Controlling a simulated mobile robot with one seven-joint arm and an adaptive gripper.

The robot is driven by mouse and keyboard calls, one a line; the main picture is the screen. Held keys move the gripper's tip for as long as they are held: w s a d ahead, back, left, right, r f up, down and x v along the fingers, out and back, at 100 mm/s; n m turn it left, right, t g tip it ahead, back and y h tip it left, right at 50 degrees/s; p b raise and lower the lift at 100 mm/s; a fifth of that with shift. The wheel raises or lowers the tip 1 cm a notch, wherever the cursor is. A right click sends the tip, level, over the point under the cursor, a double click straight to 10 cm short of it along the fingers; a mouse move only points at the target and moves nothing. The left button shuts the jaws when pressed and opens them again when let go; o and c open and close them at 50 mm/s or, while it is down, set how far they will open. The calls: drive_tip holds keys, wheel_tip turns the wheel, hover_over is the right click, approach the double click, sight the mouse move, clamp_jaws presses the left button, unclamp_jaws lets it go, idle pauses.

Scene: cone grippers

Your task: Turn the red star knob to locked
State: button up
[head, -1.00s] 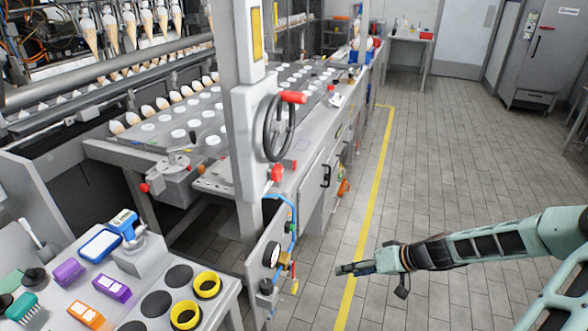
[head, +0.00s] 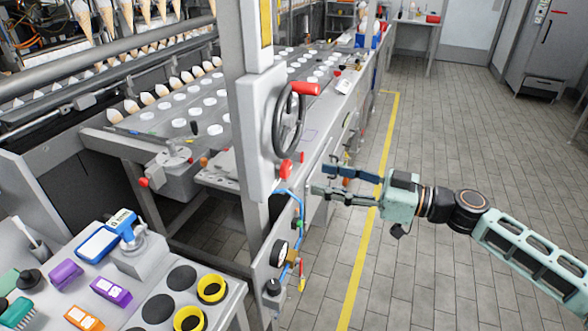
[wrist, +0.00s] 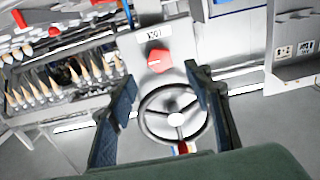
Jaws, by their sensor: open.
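The red star knob (head: 286,168) sits on the grey upright panel (head: 258,160), below the handwheel, and is seen nearly edge-on in the head view. In the wrist view the knob (wrist: 158,61) shows face-on, below a small white label plate (wrist: 155,34) whose text is too small to read surely. My gripper (head: 322,180) is open and empty, to the right of the knob and apart from it. In the wrist view my gripper's fingers (wrist: 160,77) frame the knob from left and right, with the knob just beyond the tips.
A dark handwheel (head: 288,122) with a red handle (head: 305,88) juts from the same panel, close to the knob. A gauge (head: 279,253) and blue hose lie below. A bench with yellow rings (head: 211,288) stands at lower left. The tiled floor (head: 440,130) at right is clear.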

sight(289, 170)
drive_tip(key=p+x, duration=0.1)
drive_tip(key=x, duration=0.7)
drive_tip(key=shift+a+f, duration=0.1)
drive_tip(key=shift+a, duration=0.05)
drive_tip(key=c, duration=1.1)
